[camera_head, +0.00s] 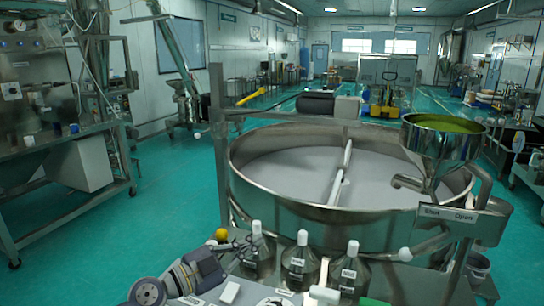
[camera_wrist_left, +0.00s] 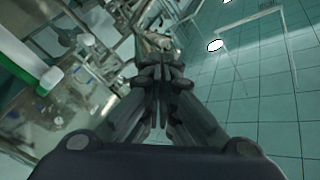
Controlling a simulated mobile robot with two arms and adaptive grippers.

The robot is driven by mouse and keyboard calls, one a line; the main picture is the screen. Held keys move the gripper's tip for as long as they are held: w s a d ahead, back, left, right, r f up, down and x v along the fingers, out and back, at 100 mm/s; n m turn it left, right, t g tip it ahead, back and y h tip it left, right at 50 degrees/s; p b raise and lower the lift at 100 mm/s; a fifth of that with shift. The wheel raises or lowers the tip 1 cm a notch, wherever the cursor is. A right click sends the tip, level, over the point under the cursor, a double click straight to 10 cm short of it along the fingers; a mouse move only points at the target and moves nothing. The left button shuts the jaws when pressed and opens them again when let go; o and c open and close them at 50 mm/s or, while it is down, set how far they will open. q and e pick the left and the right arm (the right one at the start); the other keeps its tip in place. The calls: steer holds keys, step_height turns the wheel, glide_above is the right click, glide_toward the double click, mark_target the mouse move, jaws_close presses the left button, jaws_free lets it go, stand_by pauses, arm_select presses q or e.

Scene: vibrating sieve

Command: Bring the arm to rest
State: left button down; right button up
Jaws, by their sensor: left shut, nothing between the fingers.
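My left arm comes in at the bottom left of the head view. Its left gripper (camera_head: 246,246) is beside the front left of the round sieve (camera_head: 300,203), close to a capped bottle (camera_head: 258,262); I cannot tell whether they touch. In the left wrist view the dark fingers of the left gripper (camera_wrist_left: 160,75) are together, with nothing between them. My right gripper is not in view.
More capped bottles (camera_head: 300,265) stand in front of the sieve. A yellow ball-shaped knob (camera_head: 221,235) is next to the left gripper. A metal funnel (camera_head: 440,148) is at the sieve's right. Open green floor (camera_head: 170,190) lies to the left.

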arm_select(q)
steer(key=s+a+n+t+y, duration=0.3)
steer(key=a+n+t+y, duration=0.65)
steer(key=n, duration=0.35)
steer(key=s+a+f+n+g+y, duration=0.3)
steer(key=s+a+f+y, duration=0.1)
steer(key=f, duration=0.2)
steer(key=s+a+f+n+g+y, duration=0.2)
steer(key=s+a+f+g+y, duration=0.15)
steer(key=f, duration=0.35)
steer(key=s+d+f+m+g+h, duration=0.1)
steer(key=s+f+g, duration=0.5)
steer(key=s, duration=0.6)
steer(key=s+f+g+h, duration=0.1)
steer(key=s+f+g, duration=0.3)
steer(key=s+f, duration=0.6)
steer(key=s+f+g+b, duration=0.1)
steer(key=s+f+b, duration=0.15)
steer(key=f, duration=1.25)
steer(key=s+f+g+b, duration=0.1)
steer(key=s+f, duration=0.2)
steer(key=f, duration=1.1)
steer(key=s+a+f+g+b, duration=0.1)
steer(key=s+a+f+b, duration=0.1)
steer(key=s+f, duration=1.4)
steer(key=shift+s+f+m, duration=0.25)
steer(key=shift+f+m, duration=0.15)
steer(key=shift+f, duration=0.05)
